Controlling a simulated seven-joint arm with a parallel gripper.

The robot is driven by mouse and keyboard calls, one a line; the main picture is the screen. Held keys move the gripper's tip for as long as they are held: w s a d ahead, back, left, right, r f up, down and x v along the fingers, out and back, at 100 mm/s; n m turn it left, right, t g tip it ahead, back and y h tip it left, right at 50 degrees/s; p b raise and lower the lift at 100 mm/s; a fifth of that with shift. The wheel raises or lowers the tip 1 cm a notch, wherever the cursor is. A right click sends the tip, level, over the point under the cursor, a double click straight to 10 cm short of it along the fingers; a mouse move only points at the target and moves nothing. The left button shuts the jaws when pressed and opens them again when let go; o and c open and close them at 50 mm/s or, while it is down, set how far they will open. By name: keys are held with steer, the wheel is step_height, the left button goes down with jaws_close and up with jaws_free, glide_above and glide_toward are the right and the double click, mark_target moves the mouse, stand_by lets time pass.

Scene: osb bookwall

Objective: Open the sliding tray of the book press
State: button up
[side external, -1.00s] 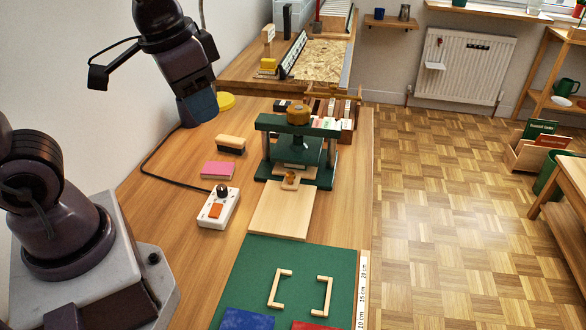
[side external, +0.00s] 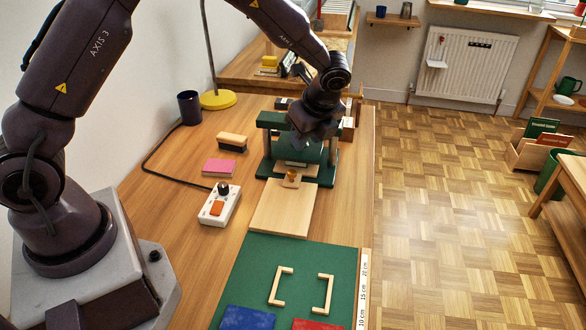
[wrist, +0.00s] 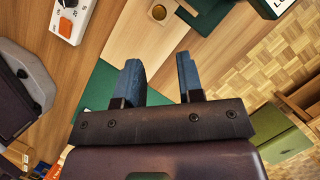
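The green book press (side external: 268,168) stands on the table, its top right partly hidden by my arm. At its front is a small wooden tray front with a round brass-coloured knob (side external: 291,176). A flat pale wooden board (side external: 283,210) lies in front. In the wrist view, the knob (wrist: 159,12) shows at the top edge, with the pale board (wrist: 128,38) running down from it. My gripper (wrist: 158,62) is open and empty, its blue-grey fingers apart and clear of the knob. In the side view, my gripper (side external: 298,138) overlaps the press; its exact height is unclear.
A white control box (side external: 219,206) with an orange switch, a pink block (side external: 219,168) and a brush (side external: 232,142) lie left of the press. A dark cup (side external: 189,108) stands behind them. A green mat (side external: 250,272) with wooden brackets lies in front.

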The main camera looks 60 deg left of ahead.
mark_target(292, 172)
steer(key=x, duration=1.3)
steer(key=shift+d, duration=0.1)
jaws_close()
steer(key=shift+s+d, duration=0.1)
steer(key=shift+s, duration=0.05)
